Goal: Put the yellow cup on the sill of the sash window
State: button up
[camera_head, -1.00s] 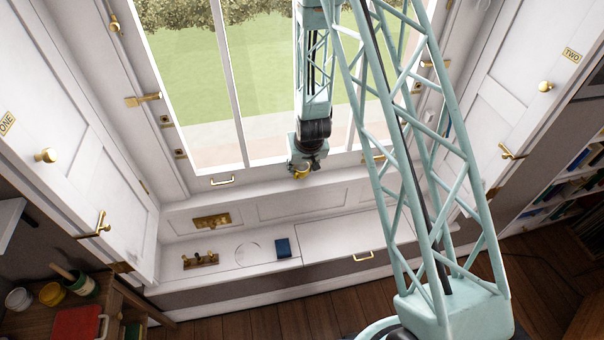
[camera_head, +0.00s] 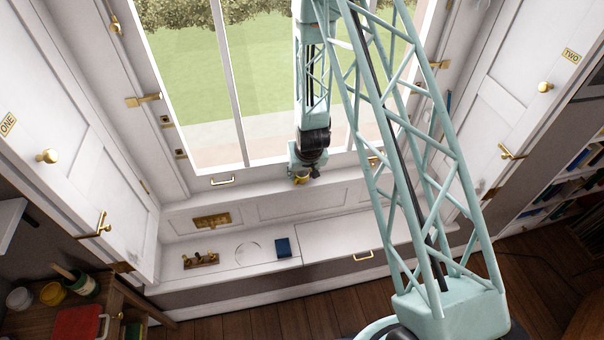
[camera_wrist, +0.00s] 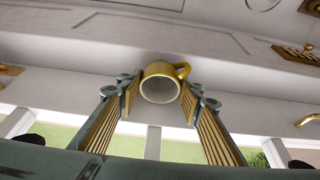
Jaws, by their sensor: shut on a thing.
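The yellow cup (camera_head: 301,180) is in my gripper (camera_head: 303,173), in front of the lower middle of the sash window (camera_head: 270,125). In the wrist view the cup (camera_wrist: 160,72) has a white inside and a yellow handle to the right. My gripper (camera_wrist: 160,90) is shut on it, one finger on each side. The white sill (camera_head: 262,189) runs along the foot of the window, close to the cup. I cannot tell whether the cup touches it.
A brass pull (camera_head: 222,181) is on the window's bottom rail. White cupboard doors flank the window.

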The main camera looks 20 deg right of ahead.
jog(key=shift+f, duration=0.15)
jog(key=o, duration=0.9)
jog(key=shift+r, duration=0.3)
jog(key=shift+v, duration=5.8)
jog(key=shift+s, duration=0.15)
jog(key=shift+r, duration=0.1)
